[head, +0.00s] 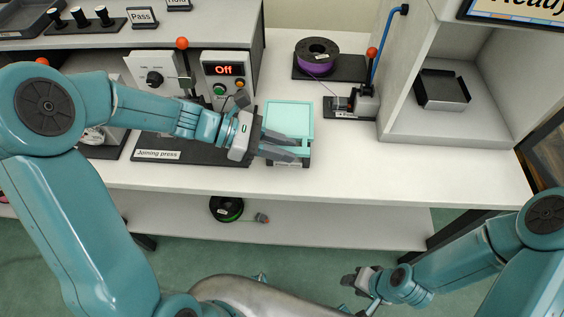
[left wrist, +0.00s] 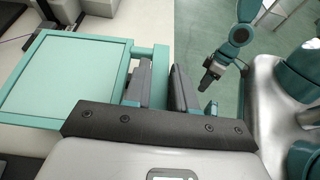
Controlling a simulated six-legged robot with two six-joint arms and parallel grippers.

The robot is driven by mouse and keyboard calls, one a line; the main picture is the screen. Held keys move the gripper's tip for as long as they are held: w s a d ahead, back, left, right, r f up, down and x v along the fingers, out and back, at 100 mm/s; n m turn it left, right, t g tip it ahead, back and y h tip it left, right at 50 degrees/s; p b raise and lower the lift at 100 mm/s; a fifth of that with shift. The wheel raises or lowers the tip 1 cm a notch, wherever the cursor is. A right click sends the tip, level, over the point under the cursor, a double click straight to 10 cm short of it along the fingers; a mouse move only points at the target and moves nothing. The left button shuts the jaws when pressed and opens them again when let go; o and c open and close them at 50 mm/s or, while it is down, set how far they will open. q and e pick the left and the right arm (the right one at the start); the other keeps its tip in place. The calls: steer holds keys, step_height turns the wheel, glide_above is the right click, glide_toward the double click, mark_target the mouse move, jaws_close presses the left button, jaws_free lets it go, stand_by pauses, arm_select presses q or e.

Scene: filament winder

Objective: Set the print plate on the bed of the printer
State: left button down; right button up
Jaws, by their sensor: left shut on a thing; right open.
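The print plate (head: 289,118) is a flat mint-green square with a bar handle on its near side. It is over the white worktable, right of the joining press. My left gripper (head: 285,150) is shut on the handle; the left wrist view shows the plate (left wrist: 66,75) to the left of the fingers (left wrist: 160,88). Part of the handle is hidden by the fingers. The printer is the white open-fronted cabinet (head: 440,125) at the right, with a dark bed (head: 442,90) inside. My right gripper (head: 358,281) is open and empty, low in front of the table.
The joining press (head: 190,148) with its red-knobbed lever is left of the plate. A purple filament spool (head: 317,56) on a dark base and a small lever device (head: 353,103) with a blue tube stand between plate and printer. The tabletop in front of them is clear.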

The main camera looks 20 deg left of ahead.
arm_select(q)
step_height(320, 180, down, 2)
steer(key=shift+f, duration=0.2)
step_height(320, 180, down, 3)
steer(key=shift+f, duration=0.15)
steer(key=shift+w+f, duration=0.1)
steer(key=shift+f, duration=0.2)
steer(key=shift+f, duration=0.15)
steer(key=c, duration=0.9)
jaws_free()
